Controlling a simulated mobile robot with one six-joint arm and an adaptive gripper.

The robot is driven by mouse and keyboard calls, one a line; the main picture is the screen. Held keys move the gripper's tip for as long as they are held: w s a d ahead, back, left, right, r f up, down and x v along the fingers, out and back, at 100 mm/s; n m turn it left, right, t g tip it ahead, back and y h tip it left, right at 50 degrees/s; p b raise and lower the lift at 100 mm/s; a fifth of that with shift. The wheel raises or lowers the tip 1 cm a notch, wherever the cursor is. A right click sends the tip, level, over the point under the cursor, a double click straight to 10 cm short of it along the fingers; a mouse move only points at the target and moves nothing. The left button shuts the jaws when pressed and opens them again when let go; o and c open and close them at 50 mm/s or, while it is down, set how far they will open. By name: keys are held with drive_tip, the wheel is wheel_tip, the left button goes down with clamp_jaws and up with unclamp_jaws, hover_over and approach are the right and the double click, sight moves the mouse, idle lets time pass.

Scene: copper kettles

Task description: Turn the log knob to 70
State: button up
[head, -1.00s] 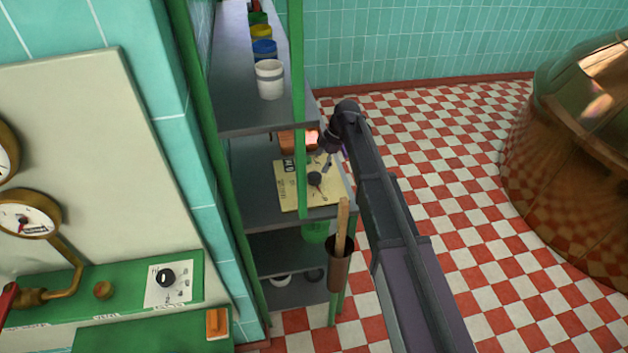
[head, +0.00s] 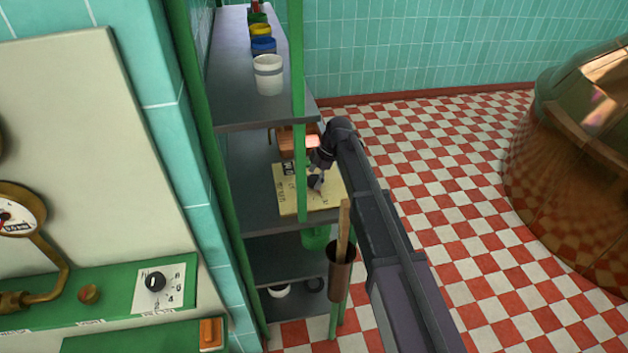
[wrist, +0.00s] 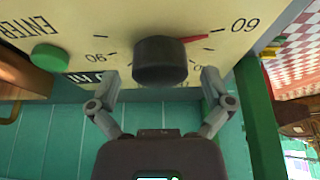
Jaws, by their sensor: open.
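A cream panel (head: 290,202) with printed dial marks lies on a middle shelf. Its dark log knob (wrist: 160,62) fills the centre of the wrist view, its red pointer directed close to the mark labelled 60. Another label, which seems to be 90, shows on the knob's other side, with tick marks between. My gripper (wrist: 160,88) is open, one finger on each side of the knob; a gap shows beside each finger. In the head view my gripper (head: 318,176) is over the panel and partly hides the knob (head: 314,182).
A green shelf post (head: 299,120) stands close beside the panel. A green button (wrist: 50,57) sits on the panel near the knob. A copper object (head: 290,143) is behind the panel. A holder (head: 341,275) with a wooden handle hangs at the shelf's front.

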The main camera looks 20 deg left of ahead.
drive_tip(key=c, duration=1.1)
drive_tip(key=shift+c, duration=0.2)
drive_tip(key=shift+s+m, duration=0.1)
drive_tip(key=shift+m, duration=0.4)
drive_tip(key=m+t, duration=0.1)
drive_tip(key=m, duration=0.3)
drive_tip(key=shift+t+y, duration=0.3)
drive_tip(key=shift+t, duration=0.1)
drive_tip(key=m+t, duration=0.1)
drive_tip(key=m, duration=0.2)
drive_tip(key=m+t, duration=0.1)
drive_tip(key=m, duration=0.2)
drive_tip(key=shift+m, duration=0.4)
drive_tip(key=o, duration=1.1)
